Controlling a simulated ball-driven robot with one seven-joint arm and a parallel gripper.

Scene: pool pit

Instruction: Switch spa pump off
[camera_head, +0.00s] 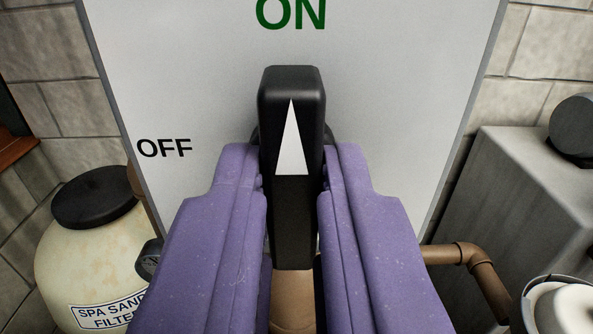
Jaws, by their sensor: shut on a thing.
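A black rotary switch handle (293,220) with a white pointer triangle stands on a light grey switch panel (400,80). The pointer aims straight up at the green ON label (291,12). The black OFF label (164,147) is to the left of the handle. My gripper (292,185) has purple fingers, one on each side of the handle. It is shut on the handle. The handle's base is mostly hidden behind the handle and the fingers.
A cream tank (75,245) labelled as the spa sand filter, with a black lid, stands at lower left. A brown pipe (450,254) runs at lower right beside a grey block (500,190). A block wall (545,50) is behind the panel.

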